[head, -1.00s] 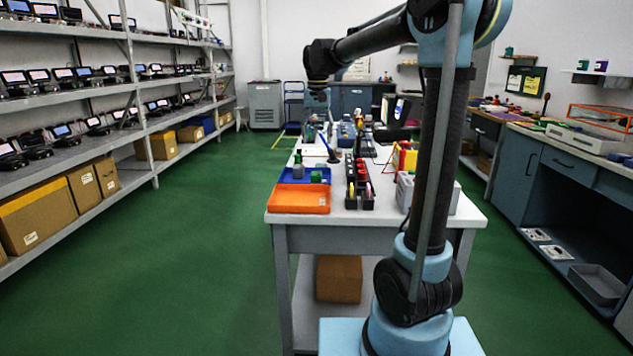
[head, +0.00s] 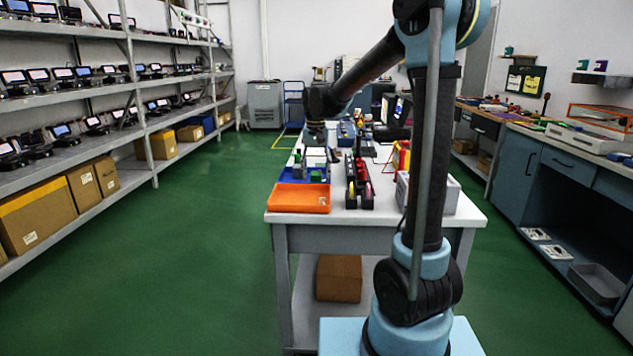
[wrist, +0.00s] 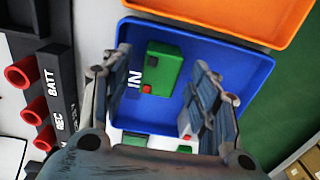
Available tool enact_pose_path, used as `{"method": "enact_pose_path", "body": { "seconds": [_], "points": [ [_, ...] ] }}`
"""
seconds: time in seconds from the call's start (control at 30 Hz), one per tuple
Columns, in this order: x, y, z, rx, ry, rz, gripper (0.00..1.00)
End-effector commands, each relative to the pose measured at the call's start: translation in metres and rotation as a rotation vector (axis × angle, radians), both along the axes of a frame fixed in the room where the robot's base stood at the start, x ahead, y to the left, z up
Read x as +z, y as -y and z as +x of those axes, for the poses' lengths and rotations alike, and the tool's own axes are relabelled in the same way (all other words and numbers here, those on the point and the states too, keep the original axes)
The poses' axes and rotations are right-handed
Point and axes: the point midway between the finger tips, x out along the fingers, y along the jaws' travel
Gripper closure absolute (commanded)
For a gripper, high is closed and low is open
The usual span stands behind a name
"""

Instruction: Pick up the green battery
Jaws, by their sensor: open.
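The green battery (wrist: 162,70) lies in the blue tray (wrist: 222,52) in the wrist view, a green block with a dark patch and a red spot at one end. My gripper (wrist: 165,88) is open above the tray, its two fingers on either side of the battery and not touching it. In the head view the battery (head: 316,176) is a small green block in the blue tray, below my gripper (head: 318,152).
An orange tray (head: 298,197) sits at the table's front left, next to the blue one. A black rack (head: 352,200) with red and yellow parts stands to its right; red-capped parts (wrist: 35,110) and a BATT label show beside the blue tray. A grey box (head: 440,195) stands further right.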

Motion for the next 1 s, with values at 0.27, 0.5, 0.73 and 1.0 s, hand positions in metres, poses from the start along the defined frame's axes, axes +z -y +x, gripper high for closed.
{"method": "enact_pose_path", "body": {
  "seconds": [0.27, 0.5, 0.73, 1.0],
  "points": [
    [-0.0145, 0.0005, 0.0001, -0.001, 0.000, 0.000, 0.45],
    [-0.0143, 0.0009, 0.0003, -0.001, 0.000, 0.000, 0.65],
    [-0.0142, 0.0014, 0.0004, -0.002, 0.000, 0.000, 0.98],
    [-0.0115, 0.0017, 0.0004, -0.002, 0.000, 0.000, 0.98]
  ]
}}
